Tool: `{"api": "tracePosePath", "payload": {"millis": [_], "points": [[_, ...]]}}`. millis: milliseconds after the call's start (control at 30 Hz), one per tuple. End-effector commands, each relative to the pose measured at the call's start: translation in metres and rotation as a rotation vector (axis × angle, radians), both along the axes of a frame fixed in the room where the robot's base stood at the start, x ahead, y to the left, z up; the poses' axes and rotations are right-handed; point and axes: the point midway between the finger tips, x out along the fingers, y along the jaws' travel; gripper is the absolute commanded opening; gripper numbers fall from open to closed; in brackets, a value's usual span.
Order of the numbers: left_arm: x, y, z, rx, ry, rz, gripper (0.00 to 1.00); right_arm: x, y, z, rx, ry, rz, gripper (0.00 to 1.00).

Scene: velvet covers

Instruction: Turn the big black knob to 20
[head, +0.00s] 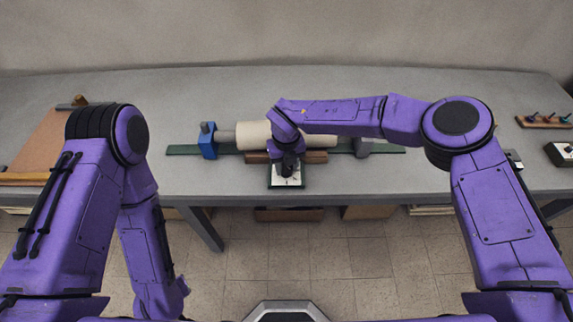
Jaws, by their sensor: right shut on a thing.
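A small panel with a white dial face and a green edge (288,185) lies at the front edge of the grey table, near the middle. My right gripper (288,172) points down over this panel and is shut on the big black knob. The knob is mostly hidden by the gripper, and the dial's numbers are too small to read. My left arm hangs down in front of the table at the left, and its gripper does not show.
Behind the panel, a lathe-like device with a cream cylinder (254,135), a blue block (208,142) and a green base (182,150) spans the table. A brown board (48,145) lies at the left. A tool rack (545,122) and a switch box (560,153) are at the right.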

Motion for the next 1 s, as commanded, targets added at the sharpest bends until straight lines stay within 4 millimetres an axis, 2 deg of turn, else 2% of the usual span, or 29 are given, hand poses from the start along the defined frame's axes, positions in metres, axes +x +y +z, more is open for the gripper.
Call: {"api": "tracePosePath", "payload": {"millis": [433,467,500,533,833,933,1000], "points": [[0.0,0.0,0.0,0.0,0.0,0.0,0.5,0.0,0.0,0.001,0.001,-0.001,0.009,0.09],[0.0,0.0,0.0,0.0,0.0,0.0,0.5,0.0,0.0,0.001,0.001,-0.001,0.008,0.49],[0.0,0.0,0.0,0.0,0.0,0.0,0.5,0.0,0.0,0.001,0.001,-0.001,0.008,0.62],[0.0,0.0,0.0,0.0,0.0,0.0,0.5,0.0,0.0,0.001,0.001,-0.001,0.008,0.65],[0.0,0.0,-0.001,0.0,0.0,0.0,0.5,0.001,0.0,0.003,0.0,-0.001,0.008,0.65],[0.0,0.0,-0.006,0.0,0.0,0.0,0.5,0.001,0.0,0.015,0.001,-0.003,0.006,0.65],[0.0,0.0,-0.011,0.0,0.0,0.0,0.5,0.001,0.0,0.03,0.001,-0.005,0.007,0.65]]}}
